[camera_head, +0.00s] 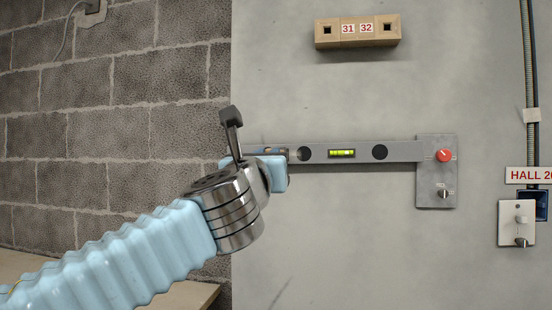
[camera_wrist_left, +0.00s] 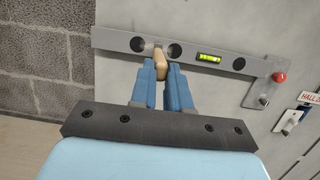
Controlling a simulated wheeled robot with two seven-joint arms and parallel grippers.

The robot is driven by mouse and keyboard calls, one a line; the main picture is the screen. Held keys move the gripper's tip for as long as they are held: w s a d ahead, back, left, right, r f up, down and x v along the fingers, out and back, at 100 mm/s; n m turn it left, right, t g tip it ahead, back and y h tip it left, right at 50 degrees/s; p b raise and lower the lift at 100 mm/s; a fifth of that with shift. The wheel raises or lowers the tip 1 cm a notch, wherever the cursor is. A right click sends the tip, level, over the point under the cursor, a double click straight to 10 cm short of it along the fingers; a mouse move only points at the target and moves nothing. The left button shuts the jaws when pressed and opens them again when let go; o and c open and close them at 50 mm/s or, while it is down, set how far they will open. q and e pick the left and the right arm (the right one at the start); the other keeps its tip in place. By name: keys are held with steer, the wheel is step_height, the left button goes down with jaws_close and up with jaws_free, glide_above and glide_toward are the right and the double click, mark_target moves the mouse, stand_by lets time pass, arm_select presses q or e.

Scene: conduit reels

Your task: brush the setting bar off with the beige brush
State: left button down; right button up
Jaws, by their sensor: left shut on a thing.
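The setting bar (camera_head: 400,152) is a long grey level-like bar with a yellow-green vial and dark round holes, set level along the wall. It also shows in the left wrist view (camera_wrist_left: 236,63). My left gripper (camera_head: 280,168) is at the bar's left part in the head view, covering some of it. In the left wrist view its blue fingers (camera_wrist_left: 161,72) are shut on a small beige piece, the beige brush (camera_wrist_left: 159,57), which overlaps the bar beside a dark hole. Most of the brush is hidden, and I cannot tell whether it touches the bar. My right gripper is not in view.
A grey plate (camera_head: 436,192) with a red knob (camera_head: 444,156) and a small switch is at the bar's right end. A wooden block (camera_head: 384,30) marked 31 and 32 is above. A switch box (camera_head: 516,229) and conduit are at right. The wall below the bar is clear.

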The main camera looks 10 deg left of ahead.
arm_select(q)
steer(key=d, duration=0.7)
steer(key=shift+p, duration=0.45)
stand_by(1.8)
steer(key=shift+s, duration=0.2)
steer(key=s+b, duration=0.1)
steer(key=s, duration=0.7)
steer(key=shift+s+a, duration=0.15)
steer(key=shift+s, duration=0.25)
